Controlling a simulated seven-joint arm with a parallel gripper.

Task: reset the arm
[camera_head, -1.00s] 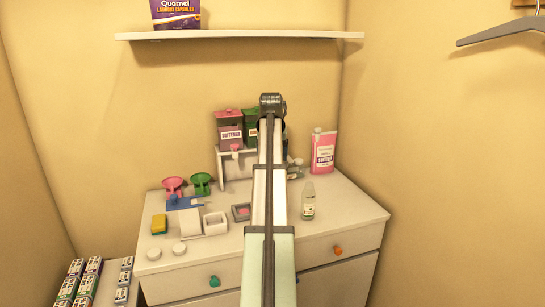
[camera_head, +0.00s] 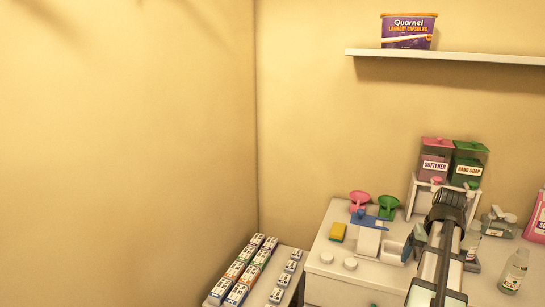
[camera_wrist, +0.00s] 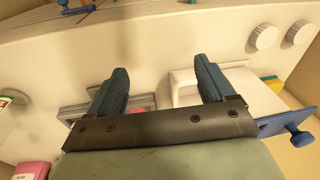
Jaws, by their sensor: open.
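My gripper shows in the wrist view (camera_wrist: 160,78) with its two dark blue fingers wide apart. Nothing is held between them. It hangs over the white dresser top (camera_wrist: 130,55), with a grey-and-pink item partly behind the left finger and a white open box (camera_wrist: 185,88) by the right finger. In the head view my arm comes up from the bottom right, and its dark end is in front of the softener and hand soap dispensers. The fingers are hidden there.
The softener dispenser (camera_head: 435,163) and hand soap dispenser (camera_head: 467,168) stand on a white stand. Pink (camera_head: 359,201) and green (camera_head: 388,206) funnels, a sponge (camera_head: 338,232) and a clear bottle (camera_head: 513,270) are on the dresser. Small boxes (camera_head: 245,265) fill a low stand at left. A shelf (camera_head: 450,57) is above.

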